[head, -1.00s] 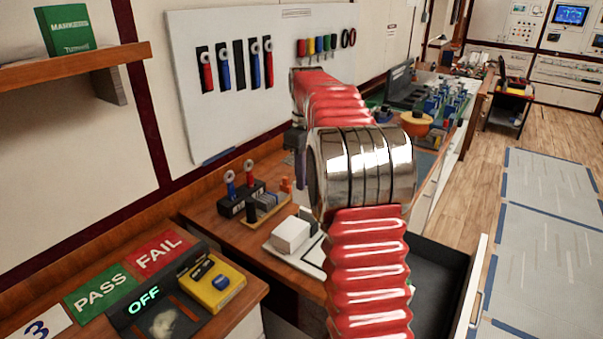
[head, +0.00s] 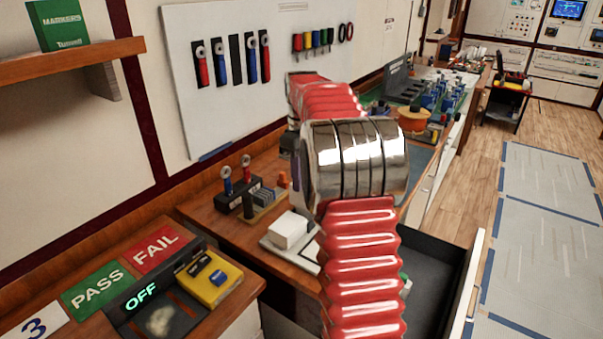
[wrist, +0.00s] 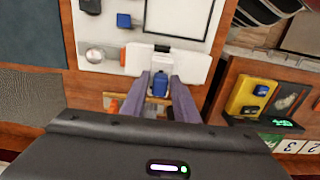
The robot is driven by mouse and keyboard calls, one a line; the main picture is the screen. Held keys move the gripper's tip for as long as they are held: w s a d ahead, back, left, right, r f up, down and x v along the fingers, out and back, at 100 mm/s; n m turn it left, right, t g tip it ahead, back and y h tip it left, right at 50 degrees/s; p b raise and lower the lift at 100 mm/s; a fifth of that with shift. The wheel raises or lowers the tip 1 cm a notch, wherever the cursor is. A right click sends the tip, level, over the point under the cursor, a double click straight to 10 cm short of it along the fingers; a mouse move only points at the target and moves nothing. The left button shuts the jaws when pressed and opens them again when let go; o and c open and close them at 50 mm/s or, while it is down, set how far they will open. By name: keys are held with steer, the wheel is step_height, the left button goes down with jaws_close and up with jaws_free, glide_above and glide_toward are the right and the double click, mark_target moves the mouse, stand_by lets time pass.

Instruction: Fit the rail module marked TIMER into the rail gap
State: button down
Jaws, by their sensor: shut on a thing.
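In the wrist view my gripper (wrist: 162,78) has its two purple fingers closed on a small blue module (wrist: 160,86). Its marking is not readable. The fingers are over a white block (wrist: 195,68) and a wooden rack (wrist: 152,112) with orange pieces beside it. In the head view my arm hides most of the gripper, and the held module cannot be made out. The wooden rack, with several grey modules, also shows in the head view (head: 262,213). I cannot make out the rail gap for certain.
A black tool holder (head: 233,200) stands beside the rack. The white block also shows in the head view (head: 288,230). The test station (head: 165,300) reads OFF, with a yellow block (head: 212,287) beside it. An open drawer (head: 440,275) juts out at the right.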

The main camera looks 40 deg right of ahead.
steer(key=shift+f, duration=1.65)
steer(key=shift+f, duration=2)
stand_by(0.9)
steer(key=c, duration=1.3)
jaws_free()
steer(key=shift+r, duration=0.1)
step_height(320, 180, up, 14)
steer(key=shift+f, duration=0.25)
steer(key=shift+w, duration=0.1)
